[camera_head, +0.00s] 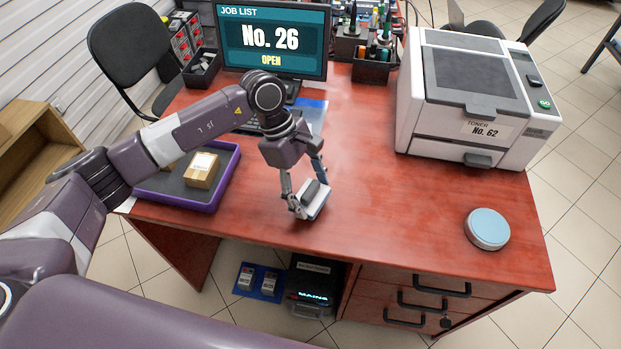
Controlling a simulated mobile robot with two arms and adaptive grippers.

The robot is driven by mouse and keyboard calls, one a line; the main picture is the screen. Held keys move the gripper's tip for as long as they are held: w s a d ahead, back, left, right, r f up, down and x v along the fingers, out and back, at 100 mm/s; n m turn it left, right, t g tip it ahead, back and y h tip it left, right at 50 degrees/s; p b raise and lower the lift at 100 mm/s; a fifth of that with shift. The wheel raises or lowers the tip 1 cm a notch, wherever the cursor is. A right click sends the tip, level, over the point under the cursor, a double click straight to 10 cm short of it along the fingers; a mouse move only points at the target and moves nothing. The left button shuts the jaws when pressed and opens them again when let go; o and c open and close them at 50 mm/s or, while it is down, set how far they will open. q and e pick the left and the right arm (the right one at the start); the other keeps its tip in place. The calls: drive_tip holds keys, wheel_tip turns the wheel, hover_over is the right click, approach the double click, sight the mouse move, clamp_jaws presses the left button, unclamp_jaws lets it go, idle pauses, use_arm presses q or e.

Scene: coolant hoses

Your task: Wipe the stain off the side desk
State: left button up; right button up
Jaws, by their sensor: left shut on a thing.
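My left gripper (309,194) points down over the front middle of the red-brown desk (400,210). It is shut on a small wiping block (317,203) with a pale grey base and a darker grey top. The block is at or just above the desktop; I cannot tell if it touches. No stain is clearly visible on the desktop, and the patch under the block and gripper is hidden. My right gripper is not in view.
A purple tray (228,181) with small boxes lies left of the gripper. A monitor (273,40) and pen holders (372,70) stand behind. A white printer (475,95) and a round blue-topped tin (487,229) are at right. The desktop between gripper and tin is clear.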

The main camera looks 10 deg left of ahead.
use_arm(q)
drive_tip(key=shift+w+r, duration=0.1)
drive_tip(key=shift+r, duration=0.5)
drive_tip(key=shift+r+p, duration=0.4)
drive_tip(key=shift+r, duration=0.45)
drive_tip(key=shift+r+p, duration=0.35)
drive_tip(key=shift+r, duration=0.65)
